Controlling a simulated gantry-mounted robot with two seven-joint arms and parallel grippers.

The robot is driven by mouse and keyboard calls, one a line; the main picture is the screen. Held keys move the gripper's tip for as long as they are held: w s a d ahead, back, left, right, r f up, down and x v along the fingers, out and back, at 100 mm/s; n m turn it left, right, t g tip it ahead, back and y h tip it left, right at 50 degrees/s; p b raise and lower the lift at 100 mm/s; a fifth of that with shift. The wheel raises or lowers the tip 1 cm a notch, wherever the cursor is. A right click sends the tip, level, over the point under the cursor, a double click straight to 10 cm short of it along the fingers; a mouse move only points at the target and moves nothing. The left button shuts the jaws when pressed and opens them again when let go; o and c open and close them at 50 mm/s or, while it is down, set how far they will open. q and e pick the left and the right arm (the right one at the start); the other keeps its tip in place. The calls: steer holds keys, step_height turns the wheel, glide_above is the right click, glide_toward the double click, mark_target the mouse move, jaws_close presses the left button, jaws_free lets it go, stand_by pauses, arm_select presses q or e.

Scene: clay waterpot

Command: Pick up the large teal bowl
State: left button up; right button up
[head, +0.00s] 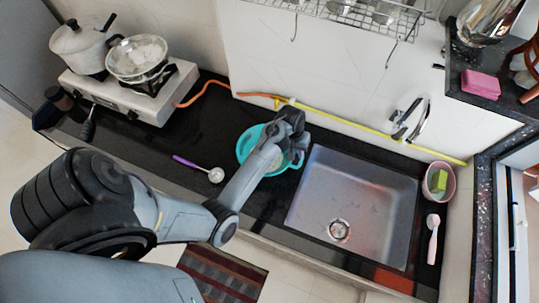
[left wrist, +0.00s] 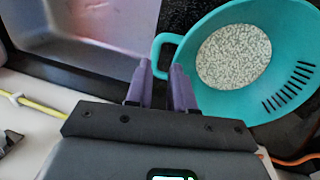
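The large teal bowl (head: 244,147) stands on the black counter to the left of the sink, partly hidden by my left arm in the head view. In the left wrist view the bowl (left wrist: 285,55) has drain slots, a loop handle and pale speckled grains (left wrist: 234,56) inside. My left gripper (left wrist: 162,72) is at the handle side of the bowl. Its two purple fingers are apart, with the end of the handle at the gap between their tips. I cannot tell whether they touch it. My right gripper is in neither view.
The sink (head: 345,195) lies right of the bowl, with a faucet (head: 408,120) behind it. A ladle (head: 200,168) lies left of the bowl. A stove (head: 130,95) with pots stands farther left. A yellow hose (head: 370,130) runs along the wall.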

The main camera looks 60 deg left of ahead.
mark_target(300, 163)
arm_select(q)
steer(key=f, duration=0.2)
steer(key=w+f, duration=0.1)
steer(key=shift+d, duration=0.3)
steer(key=shift+w+d+f, duration=0.15)
steer(key=shift+d+f, duration=0.05)
steer(key=shift+f, duration=0.9)
steer(key=shift+w+d+f, duration=0.1)
steer(key=shift+d+f, duration=0.05)
steer(key=shift+f, duration=0.9)
steer(key=shift+w+d+f, duration=0.15)
steer(key=shift+d+f, duration=0.05)
steer(key=shift+f, duration=0.9)
jaws_close()
